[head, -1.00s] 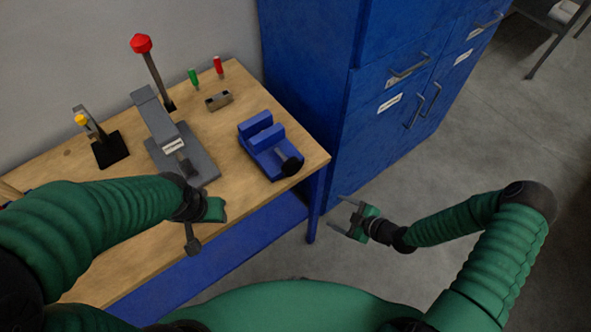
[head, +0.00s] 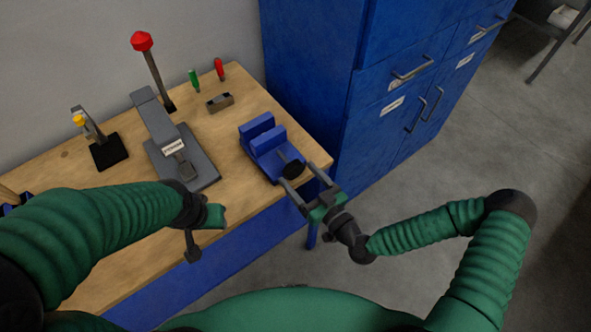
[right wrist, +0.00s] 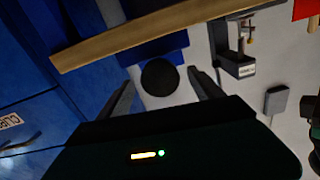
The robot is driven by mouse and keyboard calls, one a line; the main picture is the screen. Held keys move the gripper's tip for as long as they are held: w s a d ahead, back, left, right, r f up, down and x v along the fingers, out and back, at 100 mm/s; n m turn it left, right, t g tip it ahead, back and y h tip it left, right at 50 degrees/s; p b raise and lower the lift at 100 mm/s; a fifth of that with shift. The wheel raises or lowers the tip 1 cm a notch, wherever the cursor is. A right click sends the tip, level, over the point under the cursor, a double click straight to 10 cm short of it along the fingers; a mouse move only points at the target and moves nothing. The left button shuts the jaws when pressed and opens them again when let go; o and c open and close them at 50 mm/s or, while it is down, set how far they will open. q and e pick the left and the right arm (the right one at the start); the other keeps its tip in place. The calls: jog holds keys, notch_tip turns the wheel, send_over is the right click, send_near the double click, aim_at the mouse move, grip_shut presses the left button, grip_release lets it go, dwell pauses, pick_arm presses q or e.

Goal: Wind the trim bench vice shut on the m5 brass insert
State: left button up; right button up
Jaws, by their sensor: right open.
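The blue trim bench vice (head: 262,133) sits at the right front corner of the wooden bench, with a gap between its jaws. Its round black knob (head: 293,169) faces the front. My right gripper (head: 302,177) is open just in front of the knob. In the right wrist view the black knob (right wrist: 159,77) shows between the two spread fingers; I cannot tell whether they reach around it. I cannot make out the m5 brass insert. My left gripper (head: 207,216) is over the bench's front edge, its fingers unclear.
A grey press (head: 160,125) with a label stands left of the vice. A red-topped lever (head: 142,42), a small grey block (head: 220,102), and green and red tools are behind. A blue cabinet (head: 310,75) stands close to the bench's right end. Open floor lies to the right.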

jog(key=x, duration=0.2)
jog(key=shift+w+a+f, duration=0.1)
jog(key=shift+w+a, duration=0.05)
jog(key=shift+w, duration=0.1)
jog(key=c, duration=1.4)
